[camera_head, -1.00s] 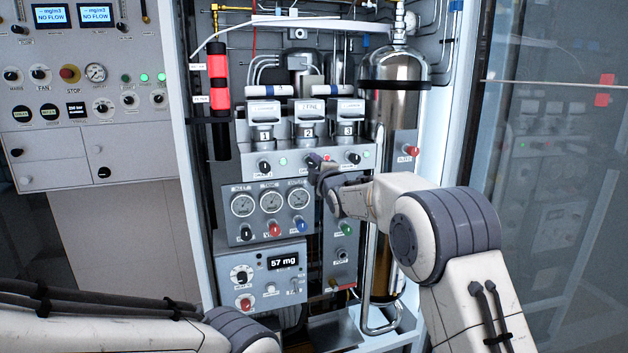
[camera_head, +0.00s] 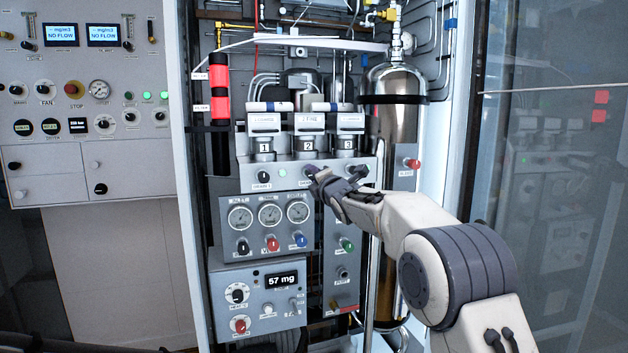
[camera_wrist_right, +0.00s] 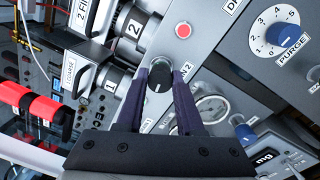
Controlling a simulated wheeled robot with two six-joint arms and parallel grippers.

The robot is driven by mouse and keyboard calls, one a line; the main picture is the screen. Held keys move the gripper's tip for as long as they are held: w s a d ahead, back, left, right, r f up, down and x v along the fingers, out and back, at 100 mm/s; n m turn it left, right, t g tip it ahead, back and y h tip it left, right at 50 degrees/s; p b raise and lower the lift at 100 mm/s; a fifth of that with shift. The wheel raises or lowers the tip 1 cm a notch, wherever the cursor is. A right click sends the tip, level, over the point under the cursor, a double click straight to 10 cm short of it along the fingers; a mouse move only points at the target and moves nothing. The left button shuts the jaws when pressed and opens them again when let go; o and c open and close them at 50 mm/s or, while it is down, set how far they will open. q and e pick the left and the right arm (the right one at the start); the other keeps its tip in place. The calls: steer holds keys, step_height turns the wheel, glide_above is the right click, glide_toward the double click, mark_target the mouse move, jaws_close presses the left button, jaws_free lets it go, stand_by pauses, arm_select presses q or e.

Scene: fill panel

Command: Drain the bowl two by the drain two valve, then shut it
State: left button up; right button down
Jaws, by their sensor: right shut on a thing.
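In the head view the gripper largely covers the knob. My left gripper is out of view.
A red lamp (camera_wrist_right: 183,30) sits near the knob. The drain one knob (camera_head: 264,177) is to the left. Gauges (camera_head: 269,215) and coloured knobs lie below, above a "57 mg" display (camera_head: 282,281). A steel cylinder (camera_head: 393,130) stands to the right.

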steer(key=shift+f, duration=0.2)
steer(key=c, duration=0.6)
jaws_free()
steer(key=shift+o, duration=0.2)
steer(key=shift+r, duration=0.1)
steer(key=shift+s, duration=0.1)
steer(key=b+v, duration=0.4)
steer(key=v, duration=0.6)
steer(key=shift+s+d, duration=0.1)
steer(key=shift+d, duration=0.05)
